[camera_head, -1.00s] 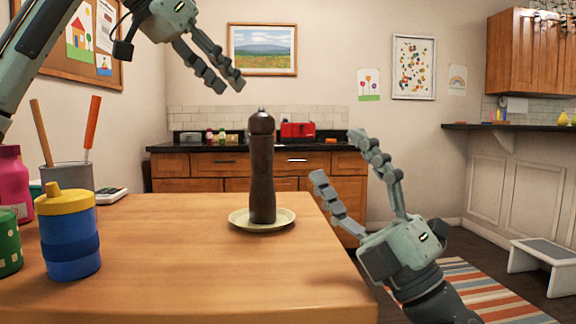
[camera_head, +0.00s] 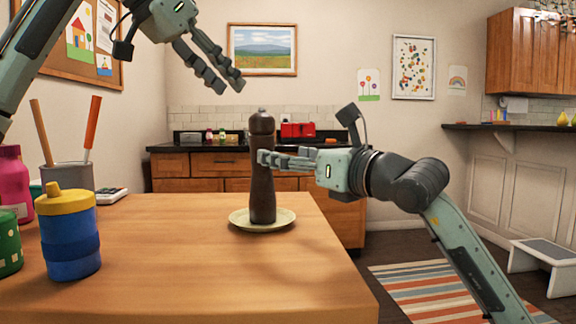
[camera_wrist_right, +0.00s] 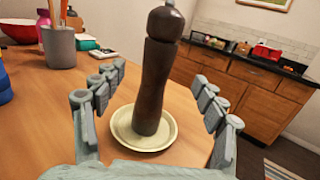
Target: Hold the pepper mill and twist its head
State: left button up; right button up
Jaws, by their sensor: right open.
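The dark brown pepper mill (camera_head: 262,185) stands upright on a pale saucer (camera_head: 241,220) near the table's far right part. My right gripper (camera_head: 272,161) points left at the mill's body from the right, below its head. In the right wrist view the mill (camera_wrist_right: 155,85) stands between the spread fingers of the right gripper (camera_wrist_right: 165,95), with gaps on both sides. The saucer (camera_wrist_right: 165,139) shows beneath it. My left gripper (camera_head: 225,82) hangs in the air above and left of the mill. Its fingers are apart and empty.
A blue sippy cup with a yellow lid (camera_head: 70,240), a pink bottle (camera_head: 12,182), a green cup (camera_head: 9,240) and a utensil holder (camera_head: 67,175) stand on the left of the table (camera_head: 200,275). The table around the saucer is clear.

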send_near(271, 203)
jog(key=shift+h, duration=0.3)
jog(key=x, duration=0.5)
jog(key=shift+r, duration=0.2)
jog(key=x, duration=0.7)
jog(key=shift+w+a+f, duration=0.1)
jog(key=shift+a, duration=0.15)
jog(key=c, duration=1.4)
jog(key=shift+o, duration=0.2)
